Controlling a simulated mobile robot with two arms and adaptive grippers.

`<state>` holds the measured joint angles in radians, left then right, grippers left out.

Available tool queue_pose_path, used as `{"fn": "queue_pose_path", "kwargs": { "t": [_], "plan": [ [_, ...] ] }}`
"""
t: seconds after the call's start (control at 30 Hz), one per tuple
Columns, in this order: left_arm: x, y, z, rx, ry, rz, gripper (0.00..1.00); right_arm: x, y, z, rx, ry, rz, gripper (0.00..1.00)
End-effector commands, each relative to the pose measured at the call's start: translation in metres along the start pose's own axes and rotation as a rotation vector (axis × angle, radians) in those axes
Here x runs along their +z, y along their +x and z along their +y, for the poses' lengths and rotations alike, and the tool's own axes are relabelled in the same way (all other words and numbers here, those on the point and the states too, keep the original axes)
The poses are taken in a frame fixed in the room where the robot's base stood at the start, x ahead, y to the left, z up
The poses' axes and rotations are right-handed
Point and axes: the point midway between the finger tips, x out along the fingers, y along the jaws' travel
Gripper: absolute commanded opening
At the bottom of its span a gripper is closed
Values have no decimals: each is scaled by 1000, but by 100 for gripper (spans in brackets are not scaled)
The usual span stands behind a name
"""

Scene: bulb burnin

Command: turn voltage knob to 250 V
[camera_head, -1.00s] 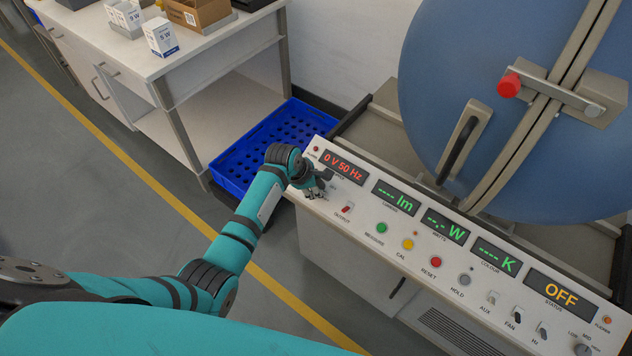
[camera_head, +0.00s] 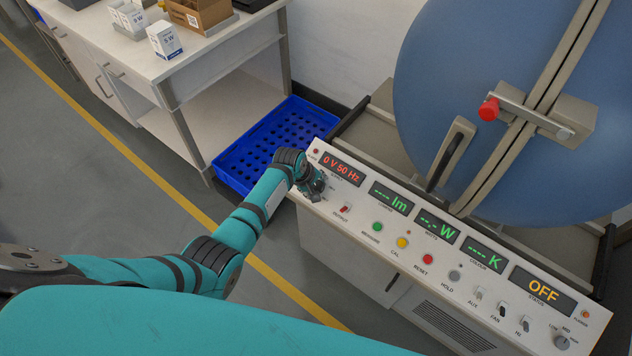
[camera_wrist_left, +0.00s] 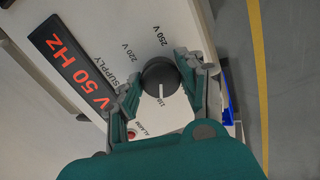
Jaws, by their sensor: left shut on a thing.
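The voltage knob (camera_wrist_left: 159,74) is a round black dial with a white pointer line, seen in the left wrist view. Its line points towards the partly hidden 110 mark; the 220 V and 250 V marks are on its far side. My left gripper (camera_wrist_left: 157,82) is shut on the knob, one finger on each side. In the head view my left gripper (camera_head: 315,190) is at the panel's left end and hides the knob. The red supply display (camera_head: 343,168) above it reads 0 V 50 Hz. My right gripper is not in view.
A large blue sphere (camera_head: 440,75) stands behind. A blue crate (camera_head: 240,165) lies on the floor beside the panel.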

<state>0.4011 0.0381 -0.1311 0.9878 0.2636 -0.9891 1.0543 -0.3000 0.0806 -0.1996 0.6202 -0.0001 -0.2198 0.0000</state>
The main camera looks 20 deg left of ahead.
Motion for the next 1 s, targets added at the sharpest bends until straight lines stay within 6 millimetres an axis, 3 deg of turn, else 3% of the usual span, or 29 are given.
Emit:
{"fn": "queue_pose_path", "kwargs": {
  "t": [1.0],
  "plan": [
    [2,0,-2,-51,966,35,7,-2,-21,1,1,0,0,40]
  ]
}}
